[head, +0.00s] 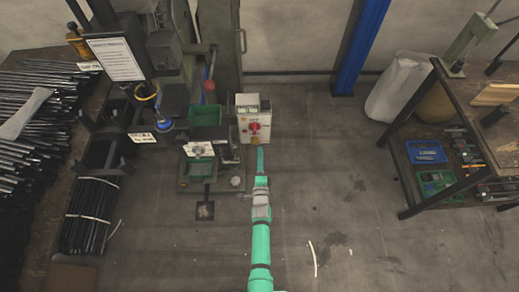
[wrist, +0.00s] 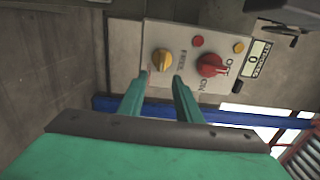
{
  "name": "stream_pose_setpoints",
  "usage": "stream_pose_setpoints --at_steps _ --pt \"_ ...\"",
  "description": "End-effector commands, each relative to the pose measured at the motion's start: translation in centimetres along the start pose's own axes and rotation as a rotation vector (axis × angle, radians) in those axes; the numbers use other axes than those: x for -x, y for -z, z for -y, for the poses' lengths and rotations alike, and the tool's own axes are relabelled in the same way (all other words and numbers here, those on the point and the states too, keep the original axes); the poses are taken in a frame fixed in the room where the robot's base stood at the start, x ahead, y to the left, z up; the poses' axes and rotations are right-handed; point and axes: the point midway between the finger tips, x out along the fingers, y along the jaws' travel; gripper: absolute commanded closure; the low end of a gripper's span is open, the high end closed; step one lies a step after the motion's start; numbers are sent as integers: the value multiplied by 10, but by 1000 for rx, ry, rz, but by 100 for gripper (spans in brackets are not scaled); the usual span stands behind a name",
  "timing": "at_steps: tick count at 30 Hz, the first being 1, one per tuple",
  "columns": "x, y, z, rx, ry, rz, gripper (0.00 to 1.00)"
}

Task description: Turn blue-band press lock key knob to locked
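A light control box (head: 250,125) stands beside the presses in the head view, with a red knob on its front. In the wrist view its panel (wrist: 205,82) carries a yellow knob (wrist: 162,60) with lettering beside it that seems to read FREE. A larger red knob (wrist: 209,65) sits by OFF and ON marks. My gripper (wrist: 160,79) is open and empty. Its two green fingertips are just short of the yellow knob in the picture, one toward each side; contact is not visible. A press part with a blue band (head: 166,125) shows left of the box.
The wrist view also shows a small red button (wrist: 197,41), a yellow button (wrist: 238,47) and a counter display (wrist: 258,53) on the panel. Bundled rods (head: 45,100) lie at left. A metal shelf (head: 405,170) stands at right. The middle floor is mostly clear.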

Motion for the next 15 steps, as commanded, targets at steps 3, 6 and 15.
stream_pose_setpoints --at_steps 3,6,15 --pt "22 -1 -1 0 -1 1 69" --pt "36 0 0 0 0 1 69" --pt "56 0 0 0 1 0 69"
